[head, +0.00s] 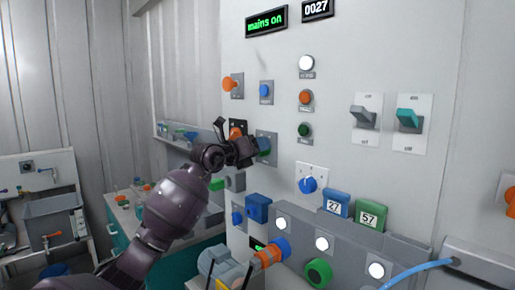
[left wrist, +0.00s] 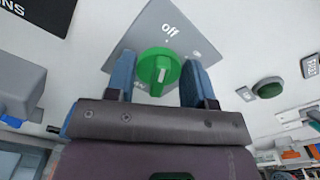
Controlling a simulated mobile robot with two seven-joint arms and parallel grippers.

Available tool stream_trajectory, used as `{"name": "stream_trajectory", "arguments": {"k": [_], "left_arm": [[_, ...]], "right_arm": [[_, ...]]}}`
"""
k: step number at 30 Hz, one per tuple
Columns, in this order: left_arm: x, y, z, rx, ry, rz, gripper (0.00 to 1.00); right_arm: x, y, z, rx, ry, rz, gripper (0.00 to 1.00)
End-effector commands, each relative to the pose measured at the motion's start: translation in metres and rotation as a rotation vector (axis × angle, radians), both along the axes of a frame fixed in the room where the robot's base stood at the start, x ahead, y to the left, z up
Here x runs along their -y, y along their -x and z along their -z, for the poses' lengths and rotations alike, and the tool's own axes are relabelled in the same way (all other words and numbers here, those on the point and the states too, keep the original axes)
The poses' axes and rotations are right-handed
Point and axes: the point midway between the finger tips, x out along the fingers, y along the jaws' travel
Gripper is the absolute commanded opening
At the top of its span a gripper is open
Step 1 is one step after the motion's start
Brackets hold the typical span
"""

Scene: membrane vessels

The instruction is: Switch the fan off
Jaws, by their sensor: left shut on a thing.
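A green rotary knob (left wrist: 157,72) sits on a grey square plate (left wrist: 198,45) marked "off" on the wall panel. The knob's white mark points off to one side of the "off" lettering in the left wrist view. My left gripper (left wrist: 160,80) has a blue finger on each side of the knob and is shut on it. In the head view the left gripper (head: 248,150) reaches the panel and covers most of the green knob (head: 264,146). Which device this knob controls cannot be read. My right gripper is not in view.
An orange knob (head: 236,130) is close by the left gripper. A blue knob (head: 264,90), orange button (head: 305,97) and green button (head: 304,130) are around it. Two levers (head: 363,115) (head: 409,118) are at right. A display (head: 266,21) reads "mains on". A grey box (head: 345,245) juts out below.

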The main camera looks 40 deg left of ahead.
Motion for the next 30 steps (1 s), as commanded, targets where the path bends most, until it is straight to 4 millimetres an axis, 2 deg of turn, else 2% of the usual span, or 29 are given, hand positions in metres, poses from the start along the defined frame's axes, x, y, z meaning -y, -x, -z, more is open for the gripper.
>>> {"name": "stream_trajectory", "arguments": {"k": [2,3,6,7,15,19,23,30], "left_arm": [[0.0,0.0,0.0,0.0,0.002,0.0,0.25],[0.0,0.0,0.0,0.0,0.002,0.0,0.53],[0.0,0.0,0.0,0.0,0.001,0.0,0.69],[0.0,0.0,0.0,0.0,0.001,0.0,0.7],[0.0,0.001,0.0,0.0,0.0,0.0,0.7],[-0.001,0.009,0.001,0.0,-0.001,0.0,0.7],[-0.002,0.028,0.002,-0.002,-0.002,-0.001,0.7],[-0.006,0.072,0.002,-0.001,-0.001,0.0,0.7]], "right_arm": [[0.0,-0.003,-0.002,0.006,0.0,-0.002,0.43],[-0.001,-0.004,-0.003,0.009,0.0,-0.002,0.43],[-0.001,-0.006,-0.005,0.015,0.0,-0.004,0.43],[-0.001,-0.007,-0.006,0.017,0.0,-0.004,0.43],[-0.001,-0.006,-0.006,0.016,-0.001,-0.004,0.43],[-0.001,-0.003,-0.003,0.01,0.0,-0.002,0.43],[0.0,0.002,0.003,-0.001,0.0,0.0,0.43],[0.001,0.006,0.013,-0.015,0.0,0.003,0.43]]}}
